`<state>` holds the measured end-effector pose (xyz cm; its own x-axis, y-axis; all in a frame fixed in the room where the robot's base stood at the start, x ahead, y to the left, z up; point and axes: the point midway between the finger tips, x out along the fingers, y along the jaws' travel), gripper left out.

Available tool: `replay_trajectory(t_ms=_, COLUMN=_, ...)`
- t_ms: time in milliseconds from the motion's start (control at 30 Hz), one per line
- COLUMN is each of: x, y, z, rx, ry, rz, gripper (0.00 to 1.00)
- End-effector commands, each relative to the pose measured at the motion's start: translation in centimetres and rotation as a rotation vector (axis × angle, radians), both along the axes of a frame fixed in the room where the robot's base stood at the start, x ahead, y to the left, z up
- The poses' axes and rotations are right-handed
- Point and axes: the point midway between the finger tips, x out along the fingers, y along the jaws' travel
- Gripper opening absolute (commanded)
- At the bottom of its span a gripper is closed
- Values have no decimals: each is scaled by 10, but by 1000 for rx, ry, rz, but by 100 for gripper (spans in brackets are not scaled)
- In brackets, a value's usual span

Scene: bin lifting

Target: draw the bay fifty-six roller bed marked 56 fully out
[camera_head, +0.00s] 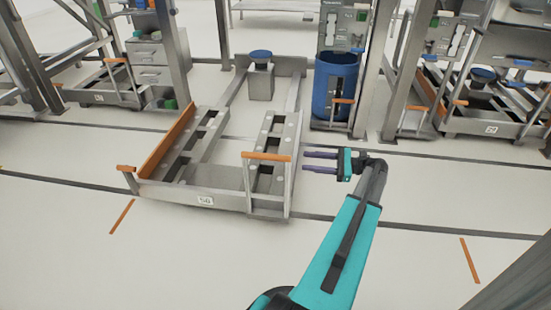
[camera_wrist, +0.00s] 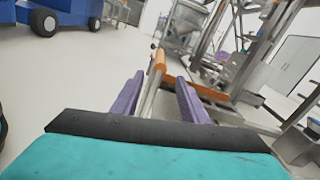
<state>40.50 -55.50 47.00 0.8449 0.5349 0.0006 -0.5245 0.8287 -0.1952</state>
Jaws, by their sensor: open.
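The roller bed (camera_head: 190,195) stands out on the floor in front of its bay in the head view, its small front label (camera_head: 205,200) blurred but seeming to read 56. An orange-topped handle frame (camera_head: 266,157) rises at its front right corner. My gripper (camera_head: 305,161) is open and empty, its purple fingers pointing left just to the right of that handle's end. In the wrist view an orange bar end (camera_wrist: 160,60) on a grey post shows ahead, between the fingers of my gripper (camera_wrist: 158,92). Contact with the handle is not visible.
A blue barrel (camera_head: 335,88) stands behind, right of the bed. Bay posts (camera_head: 375,70) and another roller bed (camera_head: 490,127) are farther right. A grey block with a dark blue top (camera_head: 261,80) stands at the bed's rear. The floor in front (camera_head: 190,260) is clear.

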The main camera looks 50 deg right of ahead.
Motion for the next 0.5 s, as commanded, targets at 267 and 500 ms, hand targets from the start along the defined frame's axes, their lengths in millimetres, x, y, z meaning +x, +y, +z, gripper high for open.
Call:
replay_trajectory(t_ms=267, x=5, y=4, z=-1, rx=0, ry=0, rz=-2, gripper=40)
replay_trajectory(t_ms=500, x=26, y=18, z=-2, rx=-1, ry=0, rz=-2, gripper=40)
